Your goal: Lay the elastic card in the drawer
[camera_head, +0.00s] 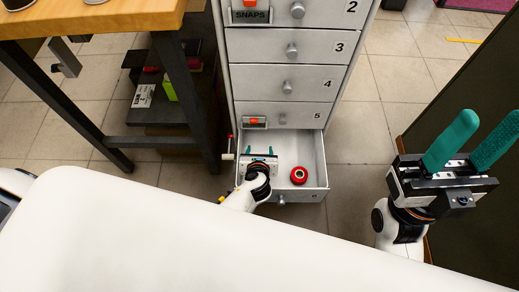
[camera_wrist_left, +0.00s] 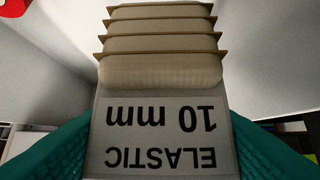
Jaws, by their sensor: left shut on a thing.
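The elastic card (camera_wrist_left: 160,135) fills the middle of the left wrist view. It bears the words "ELASTIC 10 mm", upside down there, with beige elastic wound in several bands above the label. My left gripper (camera_head: 261,151) is shut on the card's label end, one teal finger at each side. In the head view this gripper is over the left part of the open bottom drawer (camera_head: 318,162), and the card cannot be made out. Whether the card touches the drawer floor cannot be told. My right gripper (camera_head: 490,128) is open and empty at the right, away from the cabinet.
A red roll (camera_head: 299,175) lies in the drawer's right part; a red piece shows at the left wrist view's top left corner. The cabinet's upper drawers (camera_head: 305,81) are shut. A wooden table (camera_head: 95,17) stands at the left, a dark panel (camera_head: 475,215) at the right.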

